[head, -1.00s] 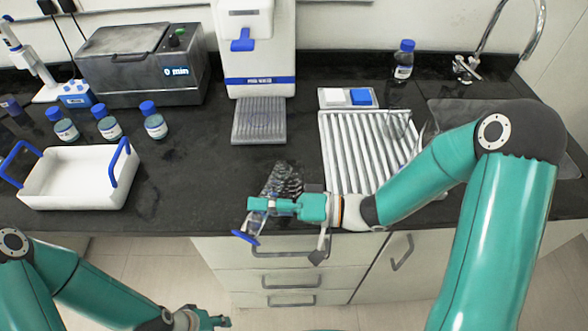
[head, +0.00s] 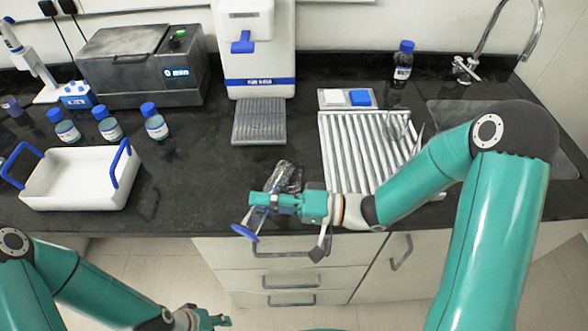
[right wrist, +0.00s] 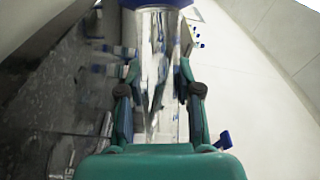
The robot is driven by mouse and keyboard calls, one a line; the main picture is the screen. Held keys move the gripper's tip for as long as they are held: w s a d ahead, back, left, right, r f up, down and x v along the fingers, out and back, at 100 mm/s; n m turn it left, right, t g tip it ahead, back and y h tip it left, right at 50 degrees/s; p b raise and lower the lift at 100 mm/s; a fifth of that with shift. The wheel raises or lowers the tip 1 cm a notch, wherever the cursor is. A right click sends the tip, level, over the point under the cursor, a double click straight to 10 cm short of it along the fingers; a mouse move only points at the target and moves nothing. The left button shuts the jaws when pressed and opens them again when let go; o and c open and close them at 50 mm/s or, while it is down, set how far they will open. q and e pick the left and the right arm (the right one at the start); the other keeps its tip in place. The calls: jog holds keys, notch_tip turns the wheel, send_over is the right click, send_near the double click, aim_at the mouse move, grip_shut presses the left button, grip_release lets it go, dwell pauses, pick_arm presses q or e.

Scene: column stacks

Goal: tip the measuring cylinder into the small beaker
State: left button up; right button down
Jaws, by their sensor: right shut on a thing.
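The clear measuring cylinder with a blue foot (head: 244,232) is in my right gripper (head: 262,200), low over the counter's front edge. It lies well tilted, with its foot toward the front left. In the right wrist view the clear cylinder (right wrist: 157,60) stands between the two fingers of my right gripper (right wrist: 158,100), which is shut on it. Clear glass (head: 284,176) shows just behind the gripper; I cannot tell whether it is the small beaker, the cylinder's upper part, or both. My left gripper (head: 220,321) is low at the bottom edge, far from these things; its fingers are unclear.
A ribbed drying rack (head: 345,165) with clear glassware stands right of the gripper, before the sink. A white tray with blue handles (head: 75,198) and several blue-capped bottles (head: 156,125) are at left. A water dispenser (head: 258,70) stands behind.

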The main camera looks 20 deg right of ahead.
jog(key=shift+w+d+r+m+p, duration=0.1)
jog(key=shift+r+m+p, duration=0.6)
jog(key=shift+p, duration=0.1)
dwell(0.5)
jog(key=shift+y, duration=0.3)
jog(key=shift+s+a+r, duration=0.1)
jog(key=shift+s+a, duration=0.15)
jog(key=shift+w+r+m+t+p, duration=0.1)
jog(key=shift+r+m+t+p, duration=0.3)
jog(key=shift+r+m+p, duration=0.55)
dwell(0.5)
jog(key=shift+m+y+p, duration=0.3)
jog(key=shift+m+p, duration=0.15)
jog(key=shift+p, duration=0.1)
jog(key=shift+d+r+m+t+p, duration=0.1)
jog(key=shift+r+m+t+p, duration=0.4)
jog(key=shift+r+m+p, duration=0.35)
jog(key=shift+w+d+r+m+t+p, duration=0.2)
jog(key=shift+r+m+t+p, duration=0.1)
jog(key=shift+m+p, duration=0.25)
jog(key=shift+w+d+r+m+t+p, duration=0.2)
jog(key=shift+m+t+p, duration=0.1)
jog(key=shift+m, duration=0.4)
jog(key=shift+m+y, duration=0.3)
